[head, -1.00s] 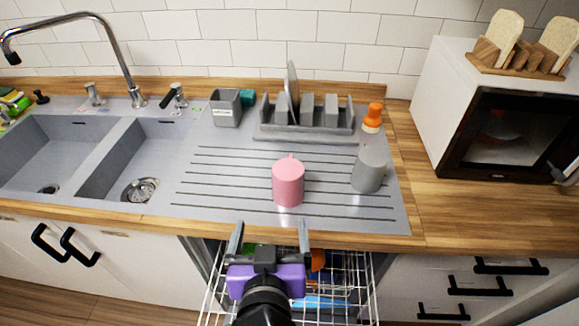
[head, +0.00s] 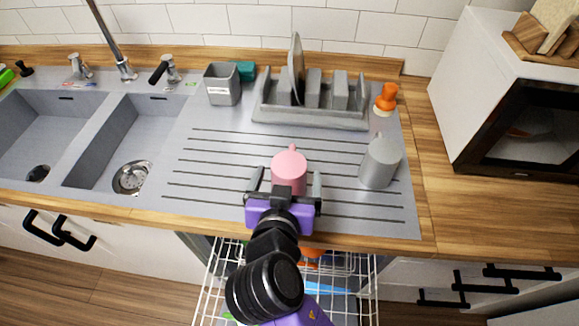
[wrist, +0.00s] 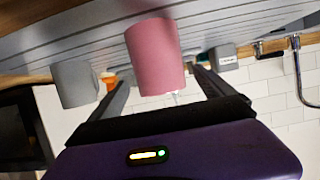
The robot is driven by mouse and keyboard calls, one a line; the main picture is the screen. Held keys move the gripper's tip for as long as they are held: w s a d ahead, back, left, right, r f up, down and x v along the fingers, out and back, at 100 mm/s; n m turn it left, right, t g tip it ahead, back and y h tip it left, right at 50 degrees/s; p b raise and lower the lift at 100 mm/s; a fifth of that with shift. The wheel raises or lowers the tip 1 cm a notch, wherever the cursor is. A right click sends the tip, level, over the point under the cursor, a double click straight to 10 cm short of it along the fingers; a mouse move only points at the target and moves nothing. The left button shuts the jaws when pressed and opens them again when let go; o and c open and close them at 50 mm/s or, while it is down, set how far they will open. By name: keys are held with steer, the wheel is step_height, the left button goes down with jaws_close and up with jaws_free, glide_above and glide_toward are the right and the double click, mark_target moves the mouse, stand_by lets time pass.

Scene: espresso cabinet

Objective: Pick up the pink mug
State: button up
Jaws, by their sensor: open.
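My gripper (head: 287,177) is open, with one finger to the left of the mug and one to the right. The gripper body hides the lower near part of the mug in the head view. In the wrist view, which is upside down, the pink mug (wrist: 155,57) shows between and beyond the two fingers (wrist: 160,85). I cannot tell whether either finger touches it.
A grey mug (head: 381,162) stands to the right of the pink mug. A grey dish rack (head: 312,115), a grey caddy (head: 222,88) and an orange-topped bottle (head: 386,97) stand behind. The sink basins (head: 110,150) lie left. A wire dishwasher rack (head: 350,290) is pulled out below.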

steer(key=shift+p+x, duration=0.35)
steer(key=shift+x, duration=1.65)
steer(key=shift+r, duration=0.15)
steer(key=c, duration=1.8)
steer(key=shift+r, duration=0.1)
